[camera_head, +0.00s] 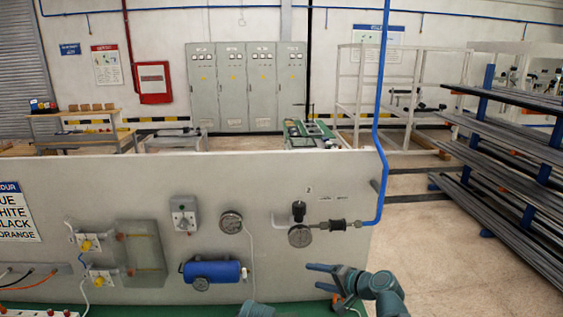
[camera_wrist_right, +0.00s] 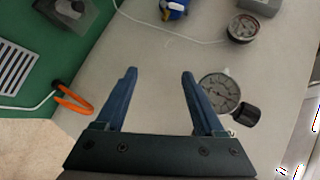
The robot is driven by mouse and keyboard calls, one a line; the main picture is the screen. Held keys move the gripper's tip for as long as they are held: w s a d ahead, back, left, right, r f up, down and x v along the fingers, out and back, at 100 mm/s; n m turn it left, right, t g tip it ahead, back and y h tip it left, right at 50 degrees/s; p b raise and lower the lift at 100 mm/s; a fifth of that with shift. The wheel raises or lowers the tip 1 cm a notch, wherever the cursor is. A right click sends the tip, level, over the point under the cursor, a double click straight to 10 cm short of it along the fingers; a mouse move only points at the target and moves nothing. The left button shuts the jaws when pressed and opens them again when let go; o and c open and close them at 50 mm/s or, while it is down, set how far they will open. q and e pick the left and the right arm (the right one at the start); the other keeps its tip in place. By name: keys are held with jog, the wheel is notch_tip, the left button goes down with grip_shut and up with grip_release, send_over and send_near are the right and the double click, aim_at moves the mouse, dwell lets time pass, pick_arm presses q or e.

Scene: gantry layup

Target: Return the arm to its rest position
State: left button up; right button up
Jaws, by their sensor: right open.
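My right gripper (camera_head: 313,277) is in front of the grey panel's lower right part in the head view, below the round gauge with the black knob (camera_head: 300,236). Its two fingers point left, spread apart with nothing between them. In the right wrist view the open gripper (camera_wrist_right: 158,74) shows both blue fingers over the bare panel. A pressure gauge (camera_wrist_right: 219,92) is just beside the right finger; I cannot tell whether they touch.
The grey panel (camera_head: 110,175) carries a blue cylinder (camera_head: 212,271), another gauge (camera_head: 231,222) and a blue pipe (camera_head: 381,150) at its right edge. An orange-handled item (camera_wrist_right: 72,99) lies left in the wrist view. Open floor (camera_head: 440,250) and a bar rack (camera_head: 500,140) are right.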

jog(key=s+a+f+n+g+h+b, duration=0.1)
jog(key=s+a+f+n+g+b, duration=0.3)
jog(key=s+a+f, duration=0.45)
pick_arm(q)
notch_tip(320, 180, down, 10)
jog(key=b, duration=0.5)
pick_arm(e)
jog(key=s+d+f+n+g+h, duration=0.2)
jog(key=s+f+n+g+h, duration=0.3)
jog(key=s+f, duration=0.8)
jog(key=n+h, duration=0.2)
jog(key=h, duration=0.1)
jog(key=shift+f+n+g+h, duration=0.3)
jog(key=shift+f+g+h, duration=0.05)
jog(key=shift+g+h, duration=0.05)
pick_arm(q)
jog(key=shift+f, duration=0.1)
pick_arm(e)
jog(key=shift+s+a, duration=0.1)
